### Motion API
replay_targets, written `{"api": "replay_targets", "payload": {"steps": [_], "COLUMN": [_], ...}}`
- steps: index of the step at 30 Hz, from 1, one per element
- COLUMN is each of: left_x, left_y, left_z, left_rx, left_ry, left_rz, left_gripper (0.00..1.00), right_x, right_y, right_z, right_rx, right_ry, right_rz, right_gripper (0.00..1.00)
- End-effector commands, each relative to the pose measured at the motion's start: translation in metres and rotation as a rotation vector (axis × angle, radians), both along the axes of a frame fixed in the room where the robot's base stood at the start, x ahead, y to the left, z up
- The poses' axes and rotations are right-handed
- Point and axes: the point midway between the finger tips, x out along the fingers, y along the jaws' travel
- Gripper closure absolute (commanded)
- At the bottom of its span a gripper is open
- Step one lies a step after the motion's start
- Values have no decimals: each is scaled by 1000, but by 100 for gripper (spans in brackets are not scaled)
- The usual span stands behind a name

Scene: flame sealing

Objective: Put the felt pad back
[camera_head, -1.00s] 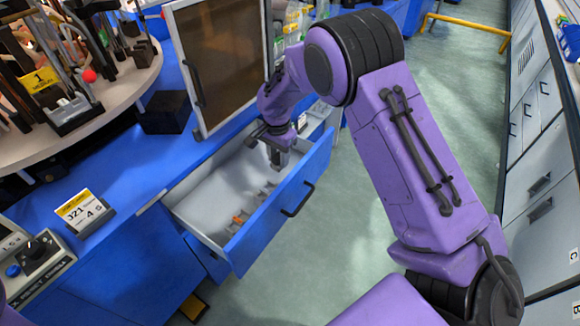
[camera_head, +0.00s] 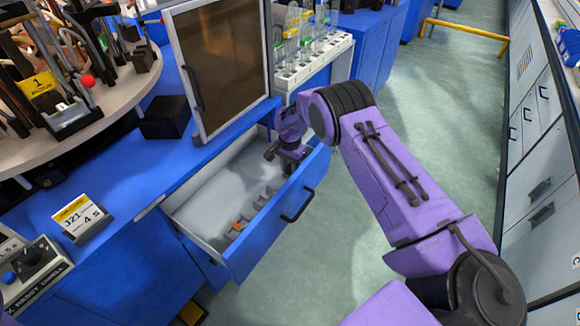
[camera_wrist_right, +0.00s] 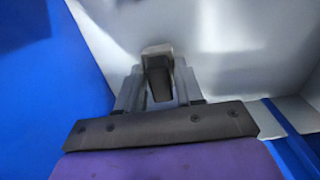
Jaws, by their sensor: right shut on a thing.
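The blue drawer (camera_head: 262,236) stands open below the bench, with a pale grey inside. My right gripper (camera_head: 288,172) reaches down into the right-hand part of the drawer, near its front wall. In the right wrist view, my right gripper (camera_wrist_right: 158,82) is shut on a small dark piece between its fingers. The piece is mostly hidden by the fingers, so I cannot tell for certain that it is the felt pad, or whether it touches the drawer floor. My left gripper is out of view.
Several small grey pieces and an orange one (camera_head: 236,224) lie along the drawer's front. A framed brown panel (camera_head: 228,65) stands above the drawer. A rack of tubes (camera_head: 315,58) stands behind. A black block (camera_head: 165,115) and a number sign (camera_head: 80,216) are on the bench.

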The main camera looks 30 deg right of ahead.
Motion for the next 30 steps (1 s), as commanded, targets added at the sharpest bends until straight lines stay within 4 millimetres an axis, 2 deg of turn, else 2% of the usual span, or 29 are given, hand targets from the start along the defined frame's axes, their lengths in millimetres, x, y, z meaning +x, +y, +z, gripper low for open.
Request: {"api": "replay_targets", "payload": {"steps": [1,3,11,14,17,24,30], "left_x": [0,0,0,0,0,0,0], "left_y": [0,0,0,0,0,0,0], "left_z": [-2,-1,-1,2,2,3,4], "left_rx": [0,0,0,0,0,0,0], "left_ry": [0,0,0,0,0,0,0], "left_rz": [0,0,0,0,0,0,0], "left_gripper": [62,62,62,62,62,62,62], "right_x": [0,0,0,0,1,0,0], "right_y": [0,0,0,0,0,0,0], "right_z": [-2,-1,-1,6,24,87,117], "right_rx": [0,0,0,0,-1,0,0], "right_ry": [0,0,0,-1,-4,-3,1], "right_rz": [0,0,0,0,0,1,1], "right_gripper": [60,38,38,38,38,38,38]}}
